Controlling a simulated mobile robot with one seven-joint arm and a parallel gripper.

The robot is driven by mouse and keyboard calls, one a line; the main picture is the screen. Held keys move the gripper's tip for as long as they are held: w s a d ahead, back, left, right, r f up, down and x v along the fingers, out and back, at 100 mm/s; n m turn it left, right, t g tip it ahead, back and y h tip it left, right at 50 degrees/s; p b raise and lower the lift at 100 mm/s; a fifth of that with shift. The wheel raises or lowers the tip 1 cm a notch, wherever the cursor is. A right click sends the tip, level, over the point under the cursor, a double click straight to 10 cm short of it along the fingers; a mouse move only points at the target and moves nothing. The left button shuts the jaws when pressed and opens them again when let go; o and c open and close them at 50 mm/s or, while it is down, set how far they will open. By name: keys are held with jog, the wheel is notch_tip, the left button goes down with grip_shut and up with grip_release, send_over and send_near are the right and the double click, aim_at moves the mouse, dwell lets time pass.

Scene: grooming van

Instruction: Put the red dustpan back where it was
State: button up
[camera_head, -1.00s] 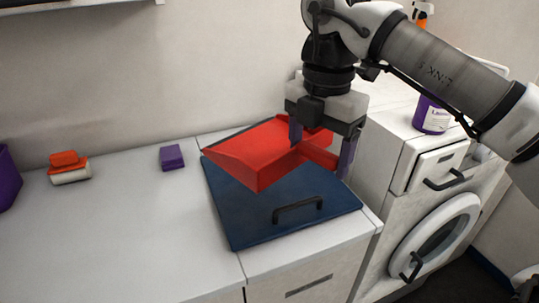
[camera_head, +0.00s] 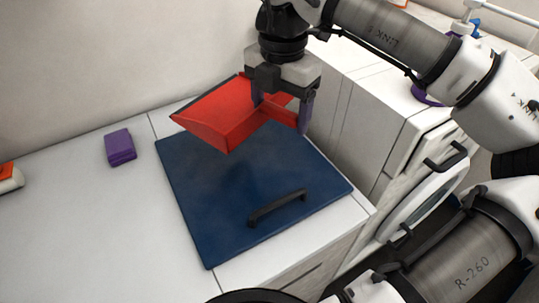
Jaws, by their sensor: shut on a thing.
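The red dustpan (camera_head: 222,114) is in the middle of the head view, over the far part of a dark blue panel (camera_head: 225,205) with a black handle. My gripper (camera_head: 282,108) points down and is shut on the dustpan at its right, handle end. The dustpan's open scoop faces left. It appears held above the panel, though its exact height is hard to tell. The fingers partly hide the dustpan's handle.
A purple block (camera_head: 120,147) lies on the white counter (camera_head: 75,215) left of the panel. An orange and white item (camera_head: 10,178) is at the left edge. A washer-like machine (camera_head: 425,200) stands right. The left counter is mostly clear.

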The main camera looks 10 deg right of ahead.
notch_tip(320, 180, down, 13)
jog(key=shift+f+p, duration=0.2)
jog(key=shift+p, duration=1.05)
jog(key=shift+f, duration=0.45)
jog(key=shift+f+b, duration=0.2)
jog(key=shift+b, duration=0.1)
jog(key=o, duration=1)
jog(key=shift+r, duration=0.1)
notch_tip(320, 180, up, 12)
jog(key=b, duration=0.2)
jog(key=shift+r+b, duration=0.1)
jog(key=shift+b, duration=0.2)
